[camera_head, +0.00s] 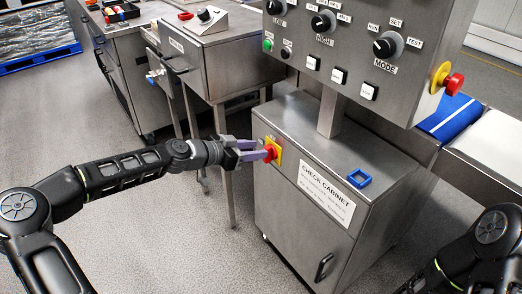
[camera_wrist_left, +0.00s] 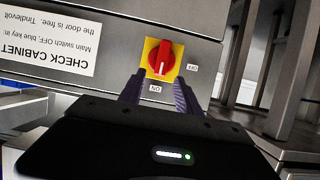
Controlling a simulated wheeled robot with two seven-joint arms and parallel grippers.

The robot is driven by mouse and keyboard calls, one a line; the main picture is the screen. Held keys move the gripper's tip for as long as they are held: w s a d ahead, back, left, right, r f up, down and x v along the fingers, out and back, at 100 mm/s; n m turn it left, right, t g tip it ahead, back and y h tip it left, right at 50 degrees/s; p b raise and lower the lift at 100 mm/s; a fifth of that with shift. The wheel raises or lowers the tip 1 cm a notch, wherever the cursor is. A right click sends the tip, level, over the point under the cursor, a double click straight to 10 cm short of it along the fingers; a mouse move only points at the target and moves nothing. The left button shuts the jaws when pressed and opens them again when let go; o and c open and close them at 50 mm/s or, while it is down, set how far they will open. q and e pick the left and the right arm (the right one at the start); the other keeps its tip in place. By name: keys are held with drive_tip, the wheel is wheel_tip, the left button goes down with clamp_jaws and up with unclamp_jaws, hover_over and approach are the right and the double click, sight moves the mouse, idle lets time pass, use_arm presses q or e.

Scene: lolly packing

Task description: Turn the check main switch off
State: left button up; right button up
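The check main switch is a red rotary knob (camera_head: 271,152) on a yellow plate, on the front of the steel check cabinet (camera_head: 296,229). In the left wrist view, the knob (camera_wrist_left: 161,58) has a white mark at its lower end, towards the "ON" label (camera_wrist_left: 155,89). An "OFF" label (camera_wrist_left: 192,68) is to the right of the plate. My left gripper (camera_head: 257,150) is right at the switch; its purple fingers (camera_wrist_left: 158,88) are apart, with nothing between them in the wrist view, their tips just short of the knob. My right gripper is out of view.
A blue square frame (camera_head: 360,179) lies on the cabinet top. A control panel (camera_head: 345,50) with knobs and a red emergency button (camera_head: 453,84) stands above. A steel table (camera_head: 213,60) is behind my left arm.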

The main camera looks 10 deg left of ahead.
use_arm(q)
drive_tip(key=x, duration=0.3)
drive_tip(key=shift+c, duration=0.6)
clamp_jaws()
